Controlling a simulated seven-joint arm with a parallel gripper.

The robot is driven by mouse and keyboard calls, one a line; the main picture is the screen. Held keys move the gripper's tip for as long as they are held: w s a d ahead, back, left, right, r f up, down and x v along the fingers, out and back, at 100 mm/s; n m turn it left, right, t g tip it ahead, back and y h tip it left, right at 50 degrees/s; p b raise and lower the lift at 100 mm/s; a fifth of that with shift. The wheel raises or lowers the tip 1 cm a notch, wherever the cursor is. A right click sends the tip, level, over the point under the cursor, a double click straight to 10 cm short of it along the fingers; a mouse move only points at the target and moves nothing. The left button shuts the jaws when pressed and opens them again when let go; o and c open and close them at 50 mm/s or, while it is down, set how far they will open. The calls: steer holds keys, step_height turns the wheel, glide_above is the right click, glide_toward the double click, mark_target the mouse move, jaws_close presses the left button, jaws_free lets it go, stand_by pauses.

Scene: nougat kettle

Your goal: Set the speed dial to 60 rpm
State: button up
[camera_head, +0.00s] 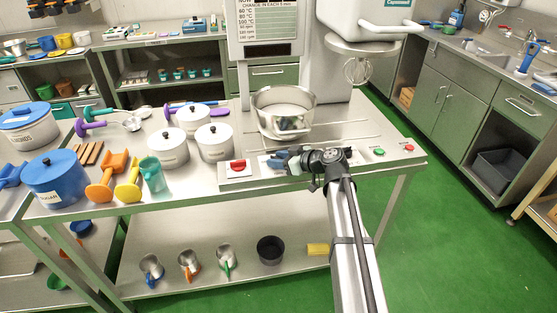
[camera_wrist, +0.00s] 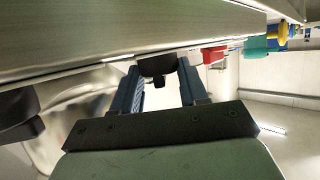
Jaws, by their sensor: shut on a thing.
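The speed dial is a dark knob (camera_wrist: 158,66) on the front panel, seen in the wrist view between my blue fingers. My gripper (camera_wrist: 160,82) is shut on this knob. In the head view my gripper (camera_head: 281,160) reaches the control panel (camera_head: 235,181) on the front of the steel table, and its fingers and wrist cover the dial. The dial's pointer and its rpm marks cannot be read in either view.
A red switch (camera_head: 238,165) sits left of my gripper; a green button (camera_head: 378,152) and a red button (camera_head: 408,147) sit to the right. The steel kettle (camera_head: 283,108) stands behind the panel. White lidded pots (camera_head: 215,142) stand to the left.

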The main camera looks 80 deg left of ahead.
steer(key=shift+w+a+n+g+h, duration=0.1)
steer(key=shift+n+g+h, duration=0.5)
steer(key=shift+n+h, duration=0.2)
steer(key=o, duration=1.1)
steer(key=shift+c, duration=0.2)
steer(key=v, duration=1.3)
steer(key=shift+w, duration=0.3)
